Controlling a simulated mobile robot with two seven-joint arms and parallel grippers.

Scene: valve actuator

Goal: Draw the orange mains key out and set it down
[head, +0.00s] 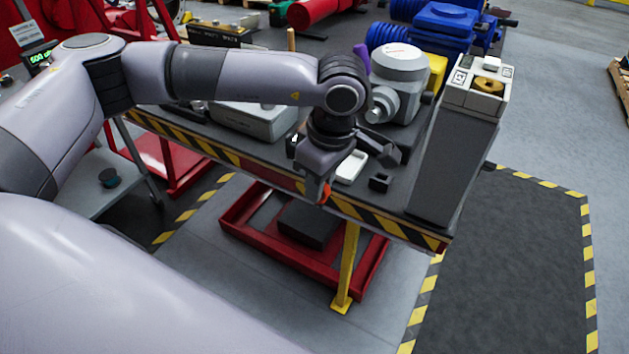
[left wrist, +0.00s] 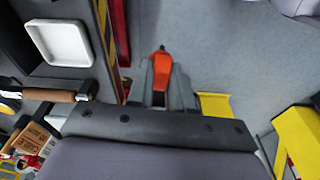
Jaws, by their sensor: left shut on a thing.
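My left gripper (head: 322,188) is at the front edge of the workbench, pointing down. It is shut on the orange mains key (left wrist: 161,70), whose orange body shows between the two fingers in the left wrist view. In the head view only a small orange part of the key (head: 326,194) shows beside the fingers. The key is clear of any socket in view, with floor behind it in the wrist view. A small white tray (head: 351,167) lies on the bench just right of the gripper; it also shows in the wrist view (left wrist: 60,28), and looks empty.
The workbench has a black-and-yellow striped front edge (head: 390,222). A grey pedestal (head: 455,155) stands at its right end. A white-grey actuator (head: 400,70) and a small black block (head: 380,182) are near the tray. A red frame (head: 362,283) is below. Floor at right is clear.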

